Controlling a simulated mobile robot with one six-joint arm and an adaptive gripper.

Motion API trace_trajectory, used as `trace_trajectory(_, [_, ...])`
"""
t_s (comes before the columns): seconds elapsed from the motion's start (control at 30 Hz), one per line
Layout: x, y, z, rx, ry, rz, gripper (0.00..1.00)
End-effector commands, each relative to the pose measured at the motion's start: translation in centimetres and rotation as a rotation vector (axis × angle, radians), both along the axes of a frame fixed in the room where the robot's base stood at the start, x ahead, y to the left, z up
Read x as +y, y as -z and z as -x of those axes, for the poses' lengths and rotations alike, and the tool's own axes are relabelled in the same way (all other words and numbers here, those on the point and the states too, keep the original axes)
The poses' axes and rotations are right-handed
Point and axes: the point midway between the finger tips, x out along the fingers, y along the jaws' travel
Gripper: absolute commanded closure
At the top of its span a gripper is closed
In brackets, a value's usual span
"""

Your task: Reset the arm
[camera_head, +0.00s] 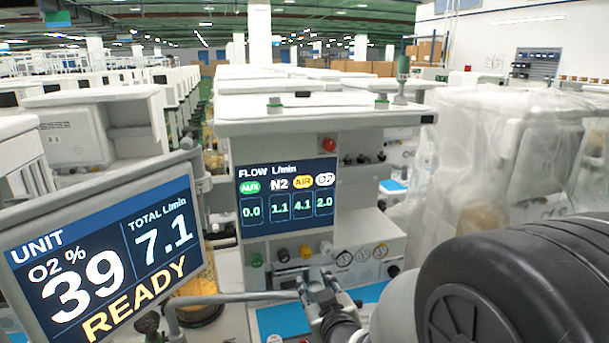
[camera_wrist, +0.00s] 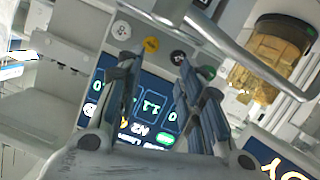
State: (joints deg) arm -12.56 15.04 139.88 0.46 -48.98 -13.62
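My gripper (camera_head: 316,277) is in front of the anaesthesia cart, below its flow screen (camera_head: 288,193) and close to the row of knobs. In the wrist view my gripper (camera_wrist: 156,62) has its two fingers apart with nothing between them. Beyond the fingers are the flow screen (camera_wrist: 152,106), upside down, and a yellow knob (camera_wrist: 151,44). The flow screen reads AUX 0.0, N2 1.1, AIR 4.1 and O2 2.0. The unit screen (camera_head: 105,255) at the left reads O2 39 %, total 7.1 L/min and READY.
A grey rail (camera_head: 235,297) runs beside my gripper at the left. It also crosses the wrist view (camera_wrist: 240,50). A red button (camera_head: 329,145) is on the cart's upper front. A plastic-wrapped cart (camera_head: 500,150) stands at the right. A blue worktop (camera_head: 275,321) lies below.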

Motion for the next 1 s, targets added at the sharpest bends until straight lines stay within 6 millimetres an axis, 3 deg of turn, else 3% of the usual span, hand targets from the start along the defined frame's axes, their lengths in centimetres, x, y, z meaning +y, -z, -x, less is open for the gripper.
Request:
trace_trajectory(0.03, [-1.2,-1.2,0.9,0.045,0.021,-0.005,0.65])
trace_trajectory(0.17, [-3.8,-2.4,4.3,0.212,0.077,-0.017,0.65])
trace_trajectory(0.27, [-5.8,-3.1,8.0,0.338,0.123,-0.027,0.65])
trace_trajectory(0.5, [-9.7,-3.9,19.5,0.634,0.247,-0.059,0.65])
trace_trajectory(0.7, [-11.3,-3.8,28.1,0.820,0.330,-0.082,0.65])
trace_trajectory(0.83, [-11.6,-3.7,30.9,0.879,0.356,-0.088,0.65])
trace_trajectory(1.0, [-11.7,-3.6,31.7,0.900,0.363,-0.088,0.65])
